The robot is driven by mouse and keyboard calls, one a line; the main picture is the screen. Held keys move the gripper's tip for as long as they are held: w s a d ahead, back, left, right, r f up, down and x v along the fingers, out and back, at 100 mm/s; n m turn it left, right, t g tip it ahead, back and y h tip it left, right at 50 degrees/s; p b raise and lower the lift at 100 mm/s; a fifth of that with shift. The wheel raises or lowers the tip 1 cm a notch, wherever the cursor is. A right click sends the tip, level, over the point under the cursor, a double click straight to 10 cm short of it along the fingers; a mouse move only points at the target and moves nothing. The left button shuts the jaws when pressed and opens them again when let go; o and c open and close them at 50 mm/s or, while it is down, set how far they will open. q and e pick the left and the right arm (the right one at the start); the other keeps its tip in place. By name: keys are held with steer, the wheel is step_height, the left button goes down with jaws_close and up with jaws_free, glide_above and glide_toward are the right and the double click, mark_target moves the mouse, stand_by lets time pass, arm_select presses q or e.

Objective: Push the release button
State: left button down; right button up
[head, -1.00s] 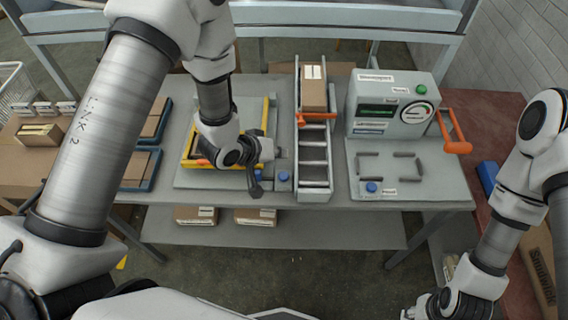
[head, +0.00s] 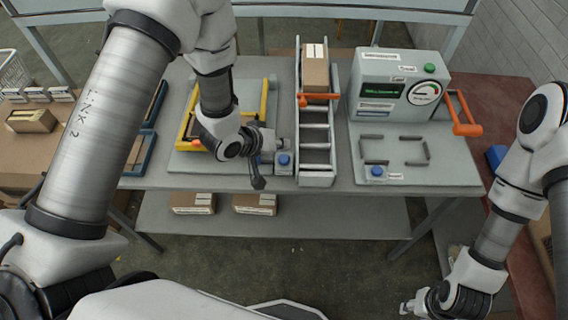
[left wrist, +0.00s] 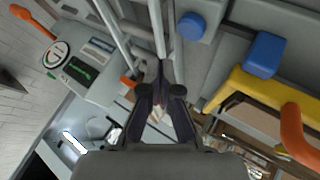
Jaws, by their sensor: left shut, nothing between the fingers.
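A round blue button (head: 285,159) sits on a small grey box beside the roller chute, left of its lower end. A round blue button also shows in the left wrist view (left wrist: 192,26). Another blue button (head: 377,171) is on the grey tester's base at right; I cannot read the labels. My left gripper (head: 275,146) is just behind and left of the chute-side button, apart from it as far as I can tell. Its fingers (left wrist: 160,95) are shut and empty in the left wrist view. My right gripper (head: 407,308) is low at right, away from the bench; its fingers are unclear.
The chute (head: 316,180) holds a cardboard box (head: 316,72) behind an orange bar. A yellow frame (head: 264,100) stands left of the gripper. The tester (head: 398,85) has an orange handle (head: 466,128).

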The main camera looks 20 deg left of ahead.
mark_target(282, 159)
arm_select(q)
steer(key=shift+f+b, duration=0.4)
steer(key=shift+f, duration=0.85)
arm_select(e)
steer(key=shift+f, duration=0.8)
arm_select(q)
steer(key=shift+f, duration=0.1)
steer(key=shift+f, duration=0.3)
arm_select(e)
steer(key=shift+f, duration=0.15)
arm_select(q)
steer(key=shift+f+b, duration=0.5)
arm_select(e)
steer(key=shift+f, duration=0.3)
arm_select(q)
steer(key=shift+r+p, duration=0.9)
steer(key=shift+r, duration=0.05)
arm_select(e)
steer(key=shift+r, duration=0.85)
arm_select(q)
step_height(282, 159, up, 5)
steer(key=p, duration=0.4)
steer(key=shift+p, duration=0.3)
arm_select(e)
step_height(282, 159, up, 4)
steer(key=shift+r, duration=0.25)
